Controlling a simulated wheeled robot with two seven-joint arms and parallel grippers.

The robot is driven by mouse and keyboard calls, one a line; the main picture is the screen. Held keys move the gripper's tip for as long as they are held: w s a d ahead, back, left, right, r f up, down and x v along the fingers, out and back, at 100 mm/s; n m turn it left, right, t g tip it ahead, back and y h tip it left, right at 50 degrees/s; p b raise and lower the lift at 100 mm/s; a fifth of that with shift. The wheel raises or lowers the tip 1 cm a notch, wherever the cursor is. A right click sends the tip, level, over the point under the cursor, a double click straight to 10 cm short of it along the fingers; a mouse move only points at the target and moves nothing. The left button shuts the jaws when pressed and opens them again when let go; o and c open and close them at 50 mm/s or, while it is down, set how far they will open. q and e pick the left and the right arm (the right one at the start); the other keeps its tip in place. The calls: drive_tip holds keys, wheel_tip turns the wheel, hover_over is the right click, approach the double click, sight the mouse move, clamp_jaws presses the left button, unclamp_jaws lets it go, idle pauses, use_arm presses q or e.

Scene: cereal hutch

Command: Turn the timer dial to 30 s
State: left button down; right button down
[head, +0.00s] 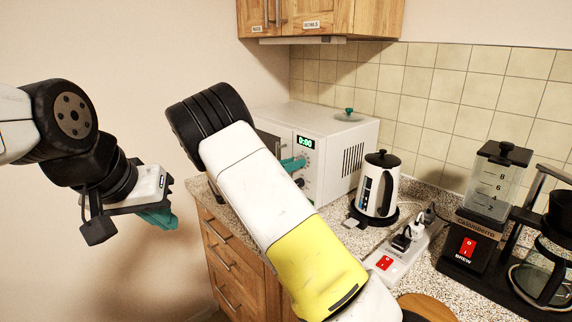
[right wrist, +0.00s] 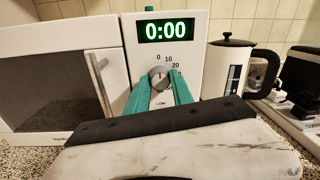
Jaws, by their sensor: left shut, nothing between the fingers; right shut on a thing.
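The white microwave (head: 345,140) stands on the counter. Its green display (right wrist: 166,30) reads 0:00. Below it in the right wrist view is the grey timer dial (right wrist: 158,76), with a red pointer near the 0 mark. Marks 0, 10 and 20 show around it; a green finger partly covers the lower right marks. My right gripper (right wrist: 159,88) is shut on the dial, one green finger at each side; its fingers also show in the head view (head: 293,164). My left gripper (head: 157,218) is shut and empty, in the air at the left, away from the microwave.
A microwave door handle (right wrist: 99,82) stands just left of my right fingers. A white kettle (head: 377,190) stands right of the microwave, then a power strip (head: 397,258) and a coffee maker (head: 470,240). A cupboard (head: 330,17) hangs above.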

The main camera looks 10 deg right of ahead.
drive_tip(key=shift+a+m+t+y, duration=0.15)
drive_tip(key=shift+m+y, duration=0.1)
drive_tip(key=shift+m, duration=4)
drive_tip(key=shift+d+m+t+y, duration=0.15)
drive_tip(key=shift+m+y, duration=0.1)
drive_tip(key=shift+m, duration=4)
drive_tip(key=shift+a, duration=0.1)
drive_tip(key=c, duration=1.1)
unclamp_jaws()
drive_tip(key=shift+r, duration=0.1)
